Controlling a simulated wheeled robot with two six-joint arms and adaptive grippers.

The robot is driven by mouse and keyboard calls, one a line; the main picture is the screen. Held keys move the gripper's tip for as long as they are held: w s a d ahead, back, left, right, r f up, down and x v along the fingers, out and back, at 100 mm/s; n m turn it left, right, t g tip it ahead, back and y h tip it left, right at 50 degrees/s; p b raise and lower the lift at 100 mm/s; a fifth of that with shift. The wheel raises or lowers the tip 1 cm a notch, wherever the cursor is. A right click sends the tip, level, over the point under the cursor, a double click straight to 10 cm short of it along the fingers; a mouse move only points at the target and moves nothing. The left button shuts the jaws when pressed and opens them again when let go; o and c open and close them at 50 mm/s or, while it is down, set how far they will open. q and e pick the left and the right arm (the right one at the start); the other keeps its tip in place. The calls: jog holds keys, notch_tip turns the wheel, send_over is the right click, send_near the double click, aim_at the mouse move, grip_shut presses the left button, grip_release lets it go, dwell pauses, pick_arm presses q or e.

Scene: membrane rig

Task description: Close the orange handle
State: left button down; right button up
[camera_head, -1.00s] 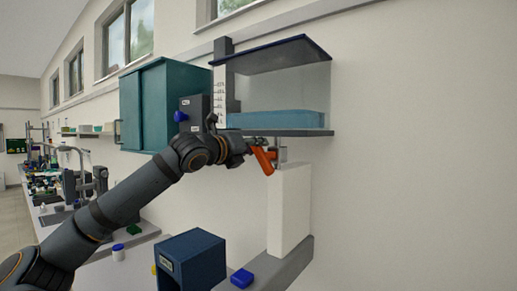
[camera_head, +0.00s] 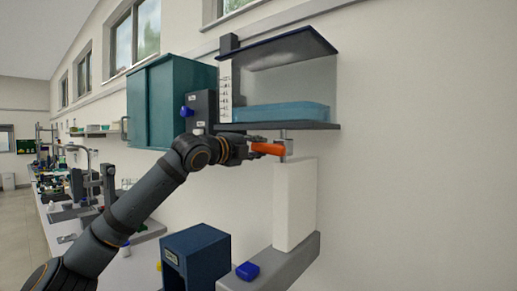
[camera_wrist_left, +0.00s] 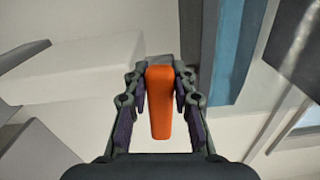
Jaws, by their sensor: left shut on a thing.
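The orange handle (camera_head: 268,149) is under the shelf of the clear tank, beside a thin grey pipe (camera_head: 288,146). In the head view it now lies close to horizontal. My left gripper (camera_head: 250,150) is at the handle's left end. In the left wrist view, the orange handle (camera_wrist_left: 160,100) sits between the two fingers of my left gripper (camera_wrist_left: 160,88), which is shut on it. The handle's far end meets a grey part there. My right gripper is in neither view.
The clear tank (camera_head: 290,75) with blue liquid (camera_head: 275,112) stands on a dark shelf above the handle. A white block (camera_head: 295,205) stands below on a grey ledge (camera_head: 285,264). A teal cabinet (camera_head: 165,103) hangs at left. A dark blue box (camera_head: 196,252) and small blue block (camera_head: 247,270) are below.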

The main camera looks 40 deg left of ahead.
pick_arm(q)
jog(key=shift+f+n, duration=0.25)
jog(key=shift+n, duration=0.35)
jog(key=c, duration=1.1)
grip_release()
jog(key=shift+s+a+r, duration=0.25)
jog(key=shift+a+r, duration=0.1)
jog(key=shift+r, duration=0.35)
jog(key=r, duration=0.5)
jog(key=d+r, duration=0.1)
jog(key=r, duration=0.1)
jog(key=shift+w+r, duration=0.25)
jog(key=shift+r, duration=0.4)
jog(key=shift+a+r, duration=0.15)
jog(key=shift+a, duration=0.1)
